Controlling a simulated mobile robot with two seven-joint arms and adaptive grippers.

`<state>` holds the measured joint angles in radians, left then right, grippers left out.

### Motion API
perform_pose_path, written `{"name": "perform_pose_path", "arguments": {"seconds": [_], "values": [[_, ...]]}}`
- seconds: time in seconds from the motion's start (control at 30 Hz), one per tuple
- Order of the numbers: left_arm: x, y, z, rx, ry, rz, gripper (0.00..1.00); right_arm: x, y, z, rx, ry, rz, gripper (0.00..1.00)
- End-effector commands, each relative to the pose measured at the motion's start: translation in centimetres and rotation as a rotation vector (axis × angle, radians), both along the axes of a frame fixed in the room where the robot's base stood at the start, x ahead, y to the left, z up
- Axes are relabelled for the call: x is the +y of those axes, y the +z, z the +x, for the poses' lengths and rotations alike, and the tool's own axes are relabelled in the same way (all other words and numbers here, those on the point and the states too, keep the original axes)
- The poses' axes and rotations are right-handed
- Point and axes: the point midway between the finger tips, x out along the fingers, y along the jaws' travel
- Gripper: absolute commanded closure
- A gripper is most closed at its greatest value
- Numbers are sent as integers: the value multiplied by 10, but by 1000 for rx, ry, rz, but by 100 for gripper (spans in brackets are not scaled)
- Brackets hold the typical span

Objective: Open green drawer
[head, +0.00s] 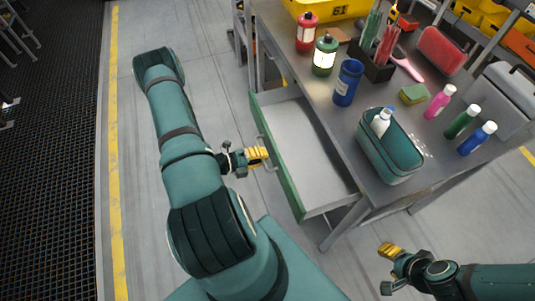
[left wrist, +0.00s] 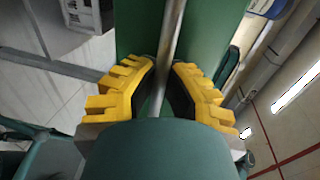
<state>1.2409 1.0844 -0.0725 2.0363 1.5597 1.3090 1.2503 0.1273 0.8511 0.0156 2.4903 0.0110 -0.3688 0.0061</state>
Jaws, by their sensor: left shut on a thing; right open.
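The green drawer (head: 288,185) is pulled out from under the grey workbench (head: 345,115), and its empty pale inside shows. Its green front faces left and carries a metal bar handle (head: 266,152). My left gripper (head: 262,156) is at this handle. In the left wrist view the yellow fingers of my left gripper (left wrist: 158,90) are closed around the handle bar (left wrist: 169,45), with the green drawer front (left wrist: 140,35) behind it. My right gripper (head: 388,252) is open and empty, low at the right, over the floor in front of the bench.
On the bench stand a teal bin (head: 365,152) with a white bottle in it, a blue cup (head: 347,83), a green sponge (head: 414,93) and several bottles. The floor (head: 215,80) left of the drawer is clear, with a yellow line (head: 115,150) beyond.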

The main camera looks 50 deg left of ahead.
Motion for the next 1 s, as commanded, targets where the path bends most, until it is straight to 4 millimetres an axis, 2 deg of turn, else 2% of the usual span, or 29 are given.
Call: {"name": "perform_pose_path", "arguments": {"seconds": [0.23, 0.27, 0.3, 0.33, 0.73, 0.87, 1.0], "values": [[0, 0, 0, 0, 0, 0, 100, 0, 0, 0, 0, 0, 0, 53], [0, 0, 0, 0, 0, 0, 81, 0, 0, 0, 0, 0, 0, 53], [0, 0, 0, 0, 0, 0, 66, 0, 0, 0, 0, 0, 0, 53], [0, 0, 0, 0, 0, 1, 59, 0, 0, 0, 0, 0, 0, 53], [3, 1, -5, 0, 1, 1, 59, 0, 0, 0, 0, 0, 0, 53], [10, 5, -21, 2, 3, 1, 59, 0, 0, 0, 0, 0, 0, 53], [21, 11, -47, 2, 4, 2, 59, 0, 0, 0, 0, 0, 0, 53]]}}
